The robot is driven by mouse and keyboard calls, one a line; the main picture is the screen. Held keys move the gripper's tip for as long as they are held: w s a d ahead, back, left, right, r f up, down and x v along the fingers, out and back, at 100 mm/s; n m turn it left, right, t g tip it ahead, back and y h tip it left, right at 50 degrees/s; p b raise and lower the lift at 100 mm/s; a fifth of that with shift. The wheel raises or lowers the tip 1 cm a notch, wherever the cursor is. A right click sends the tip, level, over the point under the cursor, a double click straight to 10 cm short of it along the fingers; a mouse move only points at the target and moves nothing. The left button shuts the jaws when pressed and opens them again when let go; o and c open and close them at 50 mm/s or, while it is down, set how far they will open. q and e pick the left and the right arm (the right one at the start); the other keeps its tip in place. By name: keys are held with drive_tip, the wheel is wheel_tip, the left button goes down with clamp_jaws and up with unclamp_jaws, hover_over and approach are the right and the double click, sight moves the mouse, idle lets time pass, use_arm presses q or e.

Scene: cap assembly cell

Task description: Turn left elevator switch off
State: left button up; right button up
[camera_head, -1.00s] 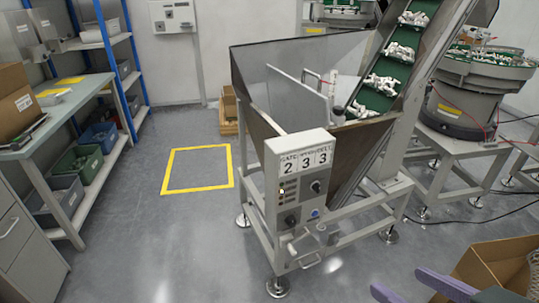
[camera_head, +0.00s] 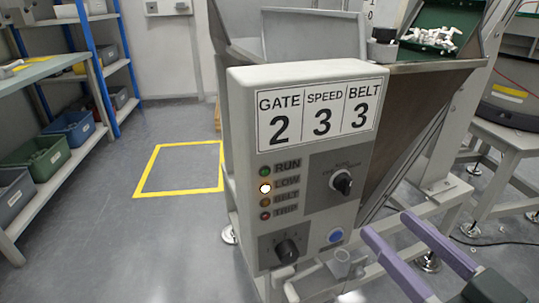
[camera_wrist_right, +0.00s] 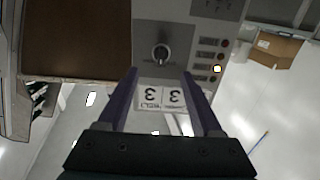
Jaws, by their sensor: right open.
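A grey control box (camera_head: 305,160) reads GATE 2, SPEED 3, BELT 3. A black rotary switch (camera_head: 342,183) is on its right side; its small position lettering is too small to read surely. The LOW lamp (camera_head: 265,188) is lit. My right gripper (camera_head: 390,224), with purple fingers, is open and empty, right of the box and apart from it. In the right wrist view, a switch (camera_wrist_right: 161,53) shows just beyond and between the open fingertips (camera_wrist_right: 160,74). My left gripper is out of view.
The hopper (camera_head: 420,75) stands behind the box, with white parts on the green belt (camera_head: 440,38) above. Shelving with bins (camera_head: 70,130) stands at left. A yellow floor square (camera_head: 180,193) is empty. A cardboard box (camera_wrist_right: 278,48) shows in the right wrist view.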

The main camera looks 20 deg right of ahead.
sight(349, 188)
drive_tip(key=w+b, duration=0.1)
drive_tip(key=w, duration=0.7)
drive_tip(key=shift+w+a, duration=0.15)
drive_tip(key=shift+w, duration=0.15)
clamp_jaws()
